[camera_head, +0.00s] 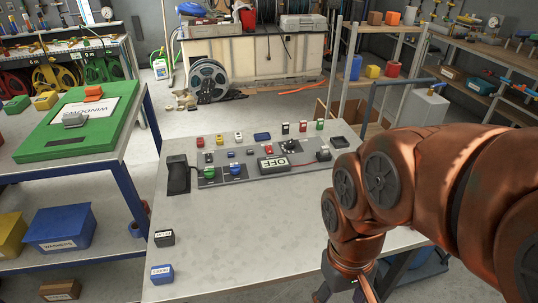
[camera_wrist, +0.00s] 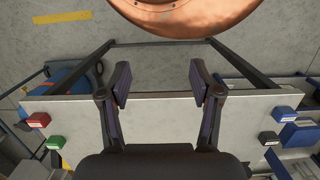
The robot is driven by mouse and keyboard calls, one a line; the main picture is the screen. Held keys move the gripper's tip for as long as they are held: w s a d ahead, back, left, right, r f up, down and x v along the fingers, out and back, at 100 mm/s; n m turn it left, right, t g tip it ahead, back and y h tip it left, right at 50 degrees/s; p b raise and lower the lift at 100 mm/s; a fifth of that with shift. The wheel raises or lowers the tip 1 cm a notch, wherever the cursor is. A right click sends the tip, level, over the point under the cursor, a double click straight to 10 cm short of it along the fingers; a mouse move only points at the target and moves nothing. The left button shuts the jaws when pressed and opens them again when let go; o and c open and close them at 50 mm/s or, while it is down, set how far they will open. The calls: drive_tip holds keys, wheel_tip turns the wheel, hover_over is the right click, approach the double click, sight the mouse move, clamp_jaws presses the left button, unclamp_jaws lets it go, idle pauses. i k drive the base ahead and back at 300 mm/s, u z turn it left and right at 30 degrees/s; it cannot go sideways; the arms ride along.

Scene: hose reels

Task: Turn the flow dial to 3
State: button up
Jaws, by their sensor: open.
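A grey control panel (camera_head: 248,177) lies on the grey table in the head view. A small dark round part with light marks (camera_head: 289,146) sits at its back right and looks like a dial. Its numbers are too small to read, so I cannot tell its setting or confirm that it is the flow dial. My gripper (camera_wrist: 160,83) is open and empty in the wrist view, above the table's edge. In the head view it is low at the bottom, mostly cut off, well in front and to the right of the panel. No dial shows in the wrist view.
An OFF sign (camera_head: 273,163), green knob (camera_head: 209,172) and blue knob (camera_head: 236,170) are on the panel. A black holder (camera_head: 178,174) stands left of it. Several small coloured blocks line its back. Black (camera_head: 164,237) and blue (camera_head: 161,274) blocks sit front left. The table's middle front is clear.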

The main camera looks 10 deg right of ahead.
sight(290, 143)
drive_tip(key=k, duration=1)
drive_tip(key=z, duration=0.5)
drive_tip(key=i, duration=1.45)
drive_tip(key=u, duration=1.75)
